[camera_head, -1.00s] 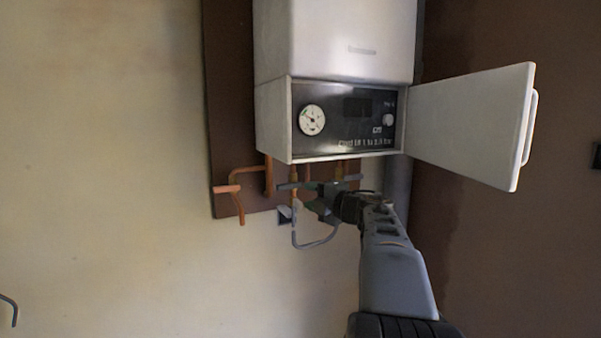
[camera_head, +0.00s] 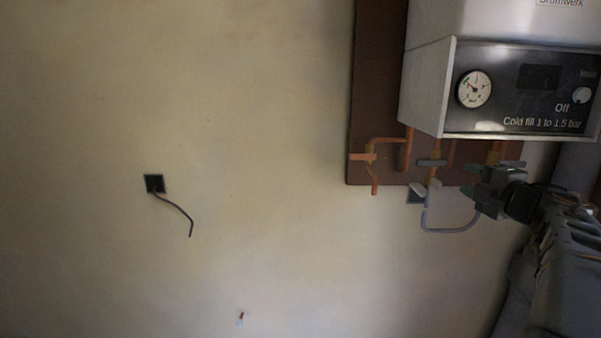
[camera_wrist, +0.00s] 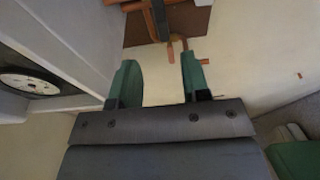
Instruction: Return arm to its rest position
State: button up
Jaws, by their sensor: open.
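My gripper (camera_head: 470,180) is in front of the pipework under the boiler, just right of the grey looped hose (camera_head: 452,229) in the head view. Its two green fingers point left. My arm runs from the gripper to the lower right of the head view, bent and away from the wall's left part. The arm's base end is cut off by the frame edge.
The white boiler (camera_head: 425,88) hangs above my gripper, with a gauge (camera_head: 474,89) and a panel reading "Off". Copper pipes (camera_head: 405,150) drop below it on a brown board (camera_head: 372,90). A black wall box (camera_head: 154,184) trails a cable.

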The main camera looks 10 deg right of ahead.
jog(key=s+d+f+m+g+h, duration=0.2)
jog(key=d+f+m+h, duration=0.2)
jog(key=d+m+h, duration=0.55)
jog(key=s+a+f+m+g+p, duration=0.2)
jog(key=s+a+f+m+g, duration=0.3)
jog(key=a+f+m+g, duration=0.5)
jog(key=s+a+f+y+p, duration=0.1)
jog(key=s+a+f+y, duration=0.1)
jog(key=a, duration=0.6)
jog(key=s+a+f+g+y+p, duration=0.1)
jog(key=s+a+f+y, duration=0.2)
jog(key=a, duration=0.6)
jog(key=s+a+f+g+y+p, duration=0.1)
jog(key=s+a+f+y, duration=0.2)
jog(key=a, duration=0.6)
jog(key=shift+s+a+f, duration=0.2)
jog(key=shift+s+f, duration=0.7)
jog(key=shift+s, duration=0.2)
jog(key=shift+d, duration=0.1)
jog(key=shift+c, duration=0.2)
